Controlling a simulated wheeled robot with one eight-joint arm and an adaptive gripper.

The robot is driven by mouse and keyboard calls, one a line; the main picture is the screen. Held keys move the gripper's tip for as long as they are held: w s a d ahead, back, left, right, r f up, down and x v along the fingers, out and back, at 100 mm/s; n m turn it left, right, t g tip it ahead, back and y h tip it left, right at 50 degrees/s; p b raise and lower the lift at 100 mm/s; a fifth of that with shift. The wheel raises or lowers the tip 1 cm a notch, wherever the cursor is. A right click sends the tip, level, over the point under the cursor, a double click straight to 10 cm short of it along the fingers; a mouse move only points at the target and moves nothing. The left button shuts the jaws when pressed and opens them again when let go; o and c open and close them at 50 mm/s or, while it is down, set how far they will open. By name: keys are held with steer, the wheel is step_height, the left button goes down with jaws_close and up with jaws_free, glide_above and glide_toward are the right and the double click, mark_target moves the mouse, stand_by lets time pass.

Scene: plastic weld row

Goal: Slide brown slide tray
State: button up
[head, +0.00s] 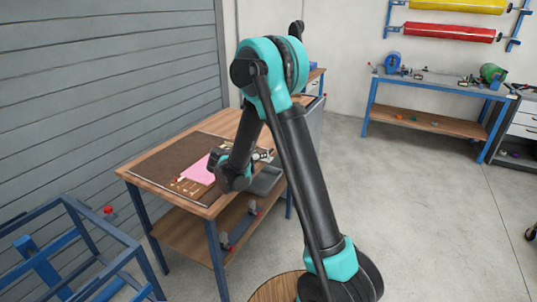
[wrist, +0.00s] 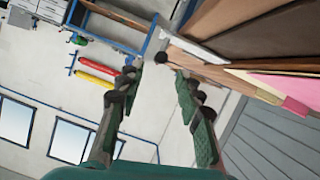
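A workbench with a wooden top (head: 135,183) carries a large dark brown flat sheet or mat (head: 165,158). A pink sheet (head: 199,171) and a brown board or shallow tray with small pale pieces (head: 186,187) lie on it; I cannot tell for sure which brown item is the slide tray. My gripper (head: 263,155) is over the bench's right side, above the grey tray and right of the pink sheet. In the wrist view my gripper (wrist: 158,76) has its fingers apart with nothing between them. Brown surfaces (wrist: 262,38) and the pink sheet (wrist: 285,87) show at its right.
A grey tray (head: 267,180) sits on the bench's right edge. A blue metal frame (head: 75,240) stands at front left, and a ribbed grey wall (head: 100,75) runs behind the bench. A second blue bench (head: 430,122) stands at the back right. The floor between is clear.

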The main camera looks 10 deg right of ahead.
steer(key=x, duration=0.8)
steer(key=shift+w+d+f, duration=0.1)
steer(key=shift+w+d, duration=0.1)
steer(key=shift+w, duration=0.05)
steer(key=shift+c, duration=0.4)
jaws_close()
